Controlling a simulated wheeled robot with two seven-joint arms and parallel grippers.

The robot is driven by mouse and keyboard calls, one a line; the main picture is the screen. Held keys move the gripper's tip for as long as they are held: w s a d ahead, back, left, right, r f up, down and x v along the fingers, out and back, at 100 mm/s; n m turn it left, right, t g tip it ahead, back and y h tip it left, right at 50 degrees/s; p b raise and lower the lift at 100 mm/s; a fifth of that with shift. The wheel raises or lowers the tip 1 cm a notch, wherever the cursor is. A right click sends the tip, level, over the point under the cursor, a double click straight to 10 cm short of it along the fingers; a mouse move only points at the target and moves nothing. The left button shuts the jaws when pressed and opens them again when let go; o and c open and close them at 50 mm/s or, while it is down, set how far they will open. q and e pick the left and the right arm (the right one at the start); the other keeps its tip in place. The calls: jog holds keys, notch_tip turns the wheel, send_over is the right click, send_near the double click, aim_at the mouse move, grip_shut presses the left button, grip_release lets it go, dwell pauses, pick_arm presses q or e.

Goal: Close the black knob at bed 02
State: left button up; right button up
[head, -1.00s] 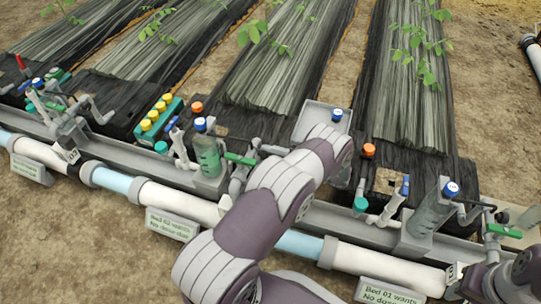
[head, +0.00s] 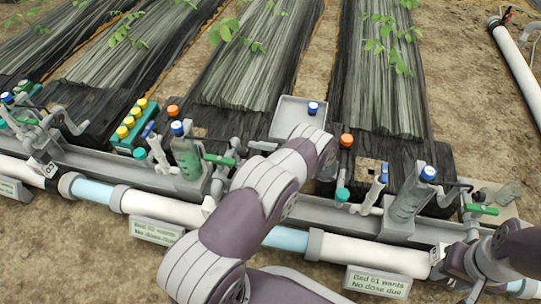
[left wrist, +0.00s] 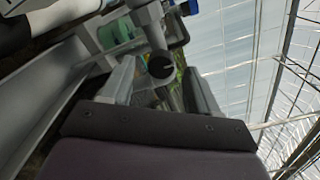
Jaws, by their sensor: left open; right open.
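In the left wrist view a round black knob (left wrist: 160,67) on a grey fitting sits between the fingers of my left gripper (left wrist: 158,78). The fingers are apart, one on each side of the knob; I cannot tell whether either touches it. In the head view my left arm covers most of this gripper and the knob. The bed 02 sign (head: 157,232) stands in front of the white pipe, left of my left arm. Part of my right arm shows at the lower right; its gripper is not visible.
A green-handled valve (head: 218,160) and a blue-capped bottle (head: 187,158) stand left of my left arm. A grey tray (head: 285,116) lies behind it. To the right are the bed 01 sign (head: 378,282) and another bottle (head: 407,203). Bare soil lies in front.

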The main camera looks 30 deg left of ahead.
pick_arm(q)
jog(key=v, duration=1)
jog(key=shift+d, duration=0.3)
jog(key=shift+r, duration=0.1)
